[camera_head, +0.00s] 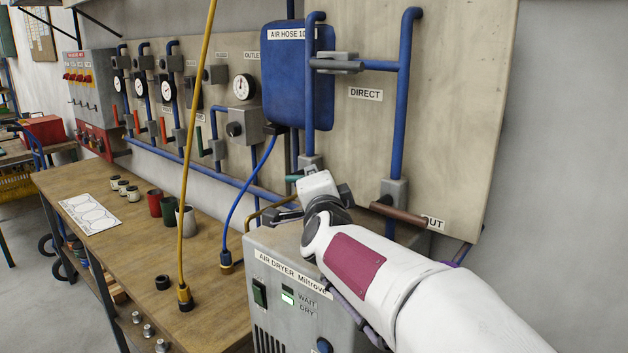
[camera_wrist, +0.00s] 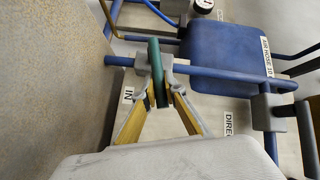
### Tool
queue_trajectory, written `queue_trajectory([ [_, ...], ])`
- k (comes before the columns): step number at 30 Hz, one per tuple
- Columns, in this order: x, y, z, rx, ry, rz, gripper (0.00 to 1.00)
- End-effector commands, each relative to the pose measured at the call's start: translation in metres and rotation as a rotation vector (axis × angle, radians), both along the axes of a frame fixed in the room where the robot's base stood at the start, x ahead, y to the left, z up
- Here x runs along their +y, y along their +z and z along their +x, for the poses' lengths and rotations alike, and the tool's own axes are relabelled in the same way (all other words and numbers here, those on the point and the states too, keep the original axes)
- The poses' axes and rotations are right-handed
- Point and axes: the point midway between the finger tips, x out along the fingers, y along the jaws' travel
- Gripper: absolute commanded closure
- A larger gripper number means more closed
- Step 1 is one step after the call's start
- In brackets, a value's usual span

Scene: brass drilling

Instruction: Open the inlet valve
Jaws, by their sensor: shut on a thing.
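The inlet valve is the one beside the "IN" label in the wrist view, with a green lever handle (camera_wrist: 156,62) on a grey body. The handle lies across the blue pipe there. My gripper (camera_wrist: 162,97) has its two yellow-padded fingers closed around the lower part of this handle, and the upper part sticks out beyond them. In the head view only a small end of the green handle (camera_head: 293,178) shows, left of my gripper (camera_head: 316,203). My gripper and wrist hide most of the valve there.
The air dryer (camera_head: 268,285) stands just below my gripper. The outlet valve's red-brown handle (camera_head: 398,213) is to the right. The blue air hose box (camera_head: 285,75) hangs above on the panel. The workbench (camera_head: 75,185) at left holds cups and a yellow hose.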

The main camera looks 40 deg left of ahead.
Motion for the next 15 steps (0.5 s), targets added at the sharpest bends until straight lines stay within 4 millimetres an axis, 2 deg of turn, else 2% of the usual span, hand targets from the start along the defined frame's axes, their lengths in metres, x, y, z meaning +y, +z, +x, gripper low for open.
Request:
queue_trajectory([
  [7, -0.0011, -0.0009, 0.0013, 0.001, -0.002, -0.001, 1.0],
  [8, -0.001, -0.001, 0.0012, 0.001, -0.002, -0.001, 0.84],
  [9, -0.0011, -0.0009, 0.0012, 0.001, -0.002, -0.001, 0.74],
  [15, -0.0004, -0.0007, 0.0004, 0.001, 0.0, -0.001, 0.72],
])
